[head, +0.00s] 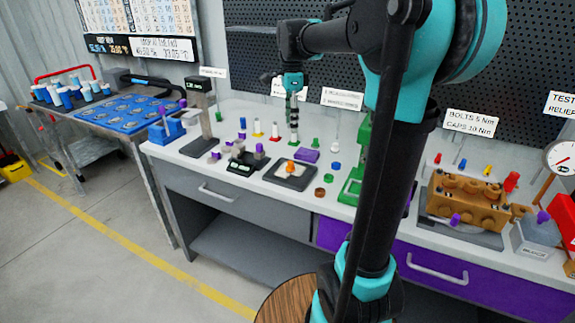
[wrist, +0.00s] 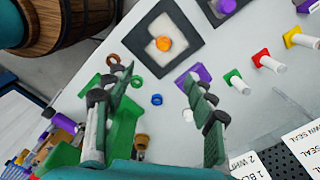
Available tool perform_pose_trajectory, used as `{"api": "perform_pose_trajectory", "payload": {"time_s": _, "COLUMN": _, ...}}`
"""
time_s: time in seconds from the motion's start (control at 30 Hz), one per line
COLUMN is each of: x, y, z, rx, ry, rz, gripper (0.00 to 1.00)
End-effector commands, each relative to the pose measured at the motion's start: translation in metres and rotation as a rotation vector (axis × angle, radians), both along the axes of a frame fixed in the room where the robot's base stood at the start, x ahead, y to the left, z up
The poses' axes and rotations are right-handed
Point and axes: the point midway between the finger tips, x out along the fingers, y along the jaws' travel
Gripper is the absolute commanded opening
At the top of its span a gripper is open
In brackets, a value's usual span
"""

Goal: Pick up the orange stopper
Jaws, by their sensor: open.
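The orange stopper (head: 291,163) sits on a white centre patch of a dark square plate (head: 301,183) on the workbench. It also shows in the wrist view as a rounded orange piece (wrist: 164,43), above and beyond the fingertips. My gripper (head: 294,114) hangs over the back part of the bench in the head view, behind the stopper. In the wrist view my gripper (wrist: 160,80) is open, its two fingers spread wide with nothing between them. The fingers are apart from the stopper. Nothing covers the stopper in either view.
A purple block (head: 307,155), a blue ring (wrist: 157,99) and brown rings (wrist: 113,59) lie near the plate. Red (wrist: 260,57), yellow and green-based white pins stand close by. A green stand (head: 356,170) is to the right. A barrel (wrist: 70,25) stands beside the bench.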

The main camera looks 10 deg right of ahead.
Motion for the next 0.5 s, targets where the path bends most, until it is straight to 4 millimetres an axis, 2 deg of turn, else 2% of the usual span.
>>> {"api": "perform_pose_trajectory", "payload": {"time_s": 0.5, "x": 0.001, "y": 0.0, "z": -0.097, "rx": 0.0, "ry": -0.001, "rz": 0.002, "gripper": 0.55}}
